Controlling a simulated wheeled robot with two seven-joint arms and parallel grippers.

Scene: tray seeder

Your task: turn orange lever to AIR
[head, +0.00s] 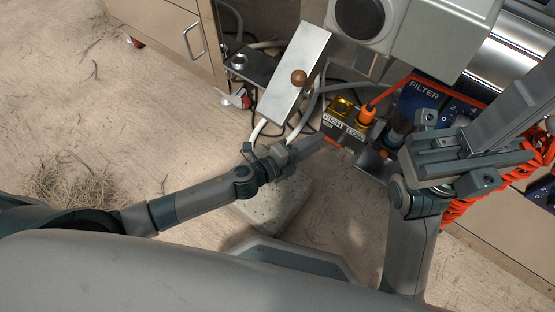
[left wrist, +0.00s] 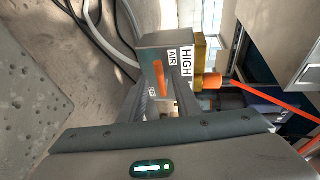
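The orange lever (left wrist: 159,78) sits on the face of a grey valve box (left wrist: 152,48) in the left wrist view. An AIR label (left wrist: 172,57) is beside the lever's upper end, and a HIGH label (left wrist: 186,62) is on the adjoining face. My left gripper (left wrist: 163,98) is open, with its fingers on either side of the lever; contact cannot be told. In the head view, my left gripper (head: 314,143) reaches the box (head: 352,128) from the left, largely hiding the lever. My right gripper (head: 480,160) is at the right; its finger gap is unclear.
An orange hose (head: 388,92) leaves a brass fitting by the box. A blue FILTER unit (head: 423,92) stands to its right. A pale stone block (head: 275,203) lies below my left gripper.

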